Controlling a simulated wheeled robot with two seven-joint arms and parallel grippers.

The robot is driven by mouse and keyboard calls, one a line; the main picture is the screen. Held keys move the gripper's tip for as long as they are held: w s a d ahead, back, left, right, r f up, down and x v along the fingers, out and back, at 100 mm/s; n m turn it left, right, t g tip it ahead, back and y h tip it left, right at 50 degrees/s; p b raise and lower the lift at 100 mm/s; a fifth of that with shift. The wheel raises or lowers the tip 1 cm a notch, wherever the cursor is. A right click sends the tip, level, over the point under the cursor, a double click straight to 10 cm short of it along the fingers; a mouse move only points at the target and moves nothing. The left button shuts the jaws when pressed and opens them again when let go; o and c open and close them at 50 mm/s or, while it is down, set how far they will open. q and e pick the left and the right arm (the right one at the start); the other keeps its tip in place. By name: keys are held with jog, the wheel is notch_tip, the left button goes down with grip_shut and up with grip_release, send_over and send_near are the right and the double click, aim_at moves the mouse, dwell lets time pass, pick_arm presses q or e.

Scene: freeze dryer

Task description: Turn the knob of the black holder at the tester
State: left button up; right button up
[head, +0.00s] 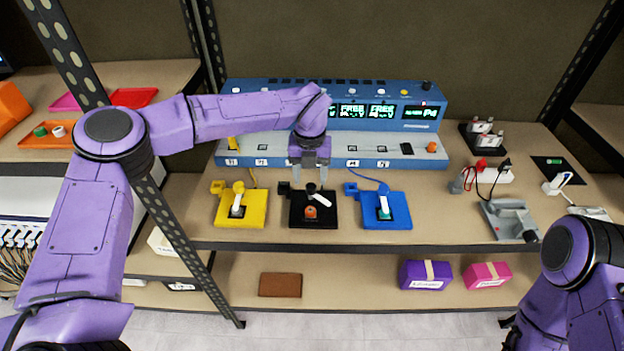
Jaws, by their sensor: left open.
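The black holder (298,217) sits on the bench between a yellow holder (254,219) and a blue holder (400,215). It has a black-and-white lever knob (321,199) and an orange round part (311,211) at its front. The blue tester (345,115) with lit green displays stands behind the holders. My left gripper (310,183) points down with its fingers apart, just above and behind the black holder's knob. Whether a finger touches the knob cannot be told. My right arm shows at the lower right; its gripper is not visible.
A grey fixture (510,219), red and black leads (481,172) and white parts lie to the right. A metal shelf post (170,220) stands at left. Purple (425,275) and pink (487,275) boxes and a brown block (280,285) lie on the lower shelf.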

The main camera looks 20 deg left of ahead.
aim_at(311, 187)
pick_arm(q)
notch_tip(311, 187, down, 3)
jog(key=shift+w+r, duration=0.1)
jog(key=shift+d+f, duration=0.1)
jog(key=shift+f, duration=0.15)
jog(key=shift+c, duration=0.4)
grip_shut()
